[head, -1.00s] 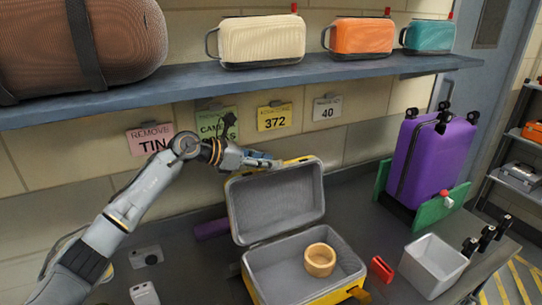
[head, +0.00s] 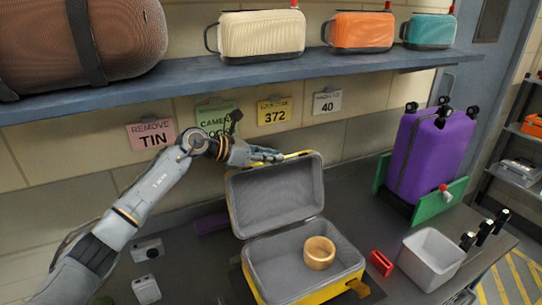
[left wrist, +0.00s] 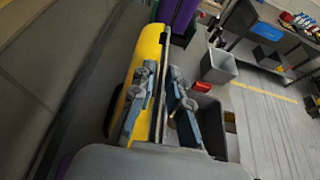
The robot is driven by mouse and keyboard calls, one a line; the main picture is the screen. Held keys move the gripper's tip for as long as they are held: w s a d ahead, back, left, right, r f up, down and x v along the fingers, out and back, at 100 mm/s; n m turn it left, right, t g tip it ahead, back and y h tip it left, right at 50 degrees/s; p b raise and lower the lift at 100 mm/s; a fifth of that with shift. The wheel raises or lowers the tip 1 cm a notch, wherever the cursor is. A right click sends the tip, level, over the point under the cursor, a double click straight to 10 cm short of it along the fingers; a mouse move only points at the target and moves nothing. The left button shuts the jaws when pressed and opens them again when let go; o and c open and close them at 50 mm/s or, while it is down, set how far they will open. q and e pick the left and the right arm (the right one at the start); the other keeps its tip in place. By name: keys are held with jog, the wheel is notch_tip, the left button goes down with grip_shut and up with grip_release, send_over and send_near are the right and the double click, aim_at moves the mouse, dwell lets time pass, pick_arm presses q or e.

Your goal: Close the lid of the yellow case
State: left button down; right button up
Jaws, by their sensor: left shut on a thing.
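The yellow case (head: 306,291) stands open on the dark counter, its grey lining showing. Its lid (head: 278,194) stands raised at the back, tilted a little backward. A tan ring-shaped roll (head: 319,253) lies in the case's base. My left gripper (head: 278,156) is at the lid's top edge. In the left wrist view the two fingers (left wrist: 160,100) lie on either side of the yellow lid's rim (left wrist: 150,45), shut on it. My right gripper is not in view.
A purple suitcase (head: 428,155) stands in a green holder at the right. A grey bin (head: 431,262) and a red object (head: 381,263) are right of the case. The blue shelf (head: 250,87) with bags runs above. Small pale devices (head: 146,289) lie at the left.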

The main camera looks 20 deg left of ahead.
pick_arm(q)
jog(key=shift+s+d+r, duration=0.15)
jog(key=shift+s+d, duration=0.15)
jog(key=shift+s, duration=0.05)
jog(key=s+d+m+t+y+b, duration=0.2)
jog(key=s+d+m+b, duration=0.1)
jog(key=s+d+b, duration=0.4)
jog(key=shift+s+d+f+m, duration=0.4)
jog(key=shift+s+d, duration=0.4)
jog(key=shift+d, duration=0.6)
jog(key=c, duration=1.5)
grip_release()
jog(key=shift+o, duration=0.2)
jog(key=shift+s+a, duration=0.1)
